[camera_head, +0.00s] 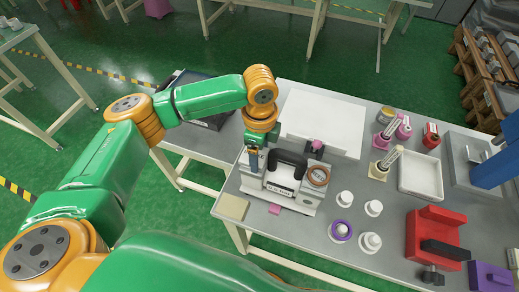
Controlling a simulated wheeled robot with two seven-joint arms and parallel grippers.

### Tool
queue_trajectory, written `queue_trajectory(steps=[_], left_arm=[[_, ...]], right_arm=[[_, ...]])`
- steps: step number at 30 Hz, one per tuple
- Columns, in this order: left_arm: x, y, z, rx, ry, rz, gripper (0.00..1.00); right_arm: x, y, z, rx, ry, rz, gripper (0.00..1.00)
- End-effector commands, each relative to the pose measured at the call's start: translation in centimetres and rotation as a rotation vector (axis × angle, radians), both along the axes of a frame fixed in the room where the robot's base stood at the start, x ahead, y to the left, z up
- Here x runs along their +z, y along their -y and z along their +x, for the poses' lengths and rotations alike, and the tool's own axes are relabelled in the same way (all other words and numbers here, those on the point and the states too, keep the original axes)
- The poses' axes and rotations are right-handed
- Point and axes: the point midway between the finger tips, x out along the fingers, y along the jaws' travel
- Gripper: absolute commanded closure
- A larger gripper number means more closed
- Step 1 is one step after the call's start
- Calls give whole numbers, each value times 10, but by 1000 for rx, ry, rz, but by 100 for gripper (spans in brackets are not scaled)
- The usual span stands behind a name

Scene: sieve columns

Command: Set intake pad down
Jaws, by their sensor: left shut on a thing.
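My left gripper (254,160) points down at the left end of a pale device with a black arched handle (287,165). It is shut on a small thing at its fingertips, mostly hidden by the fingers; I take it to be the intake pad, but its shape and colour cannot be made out. I cannot tell whether it touches the device. A beige square pad (232,207) lies at the table's front left corner. A small pink piece (274,209) lies in front of the device. My right gripper is not in view.
The grey table (300,233) has clear room at its front. White bottles (374,208), one in a purple ring (340,231), stand right of the device.

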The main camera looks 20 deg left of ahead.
Motion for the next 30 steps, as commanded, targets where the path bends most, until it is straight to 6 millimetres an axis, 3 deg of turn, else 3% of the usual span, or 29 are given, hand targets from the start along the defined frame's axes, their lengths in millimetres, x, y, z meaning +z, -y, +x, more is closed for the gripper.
queue_trajectory(steps=[8, 9, 11, 20, 30], left_arm=[[-2, 0, 0, 1, -1, -1, 73], [-2, 0, 0, 1, 0, -1, 14], [-2, 0, 0, 1, 0, -1, 0], [7, 0, 1, 0, 3, 0, 0], [96, 1, 0, 2, 5, -1, 0]], right_arm=[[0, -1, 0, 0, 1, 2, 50], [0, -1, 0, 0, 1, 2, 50], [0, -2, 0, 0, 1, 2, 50], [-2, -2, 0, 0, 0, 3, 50], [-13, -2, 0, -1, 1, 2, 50]])
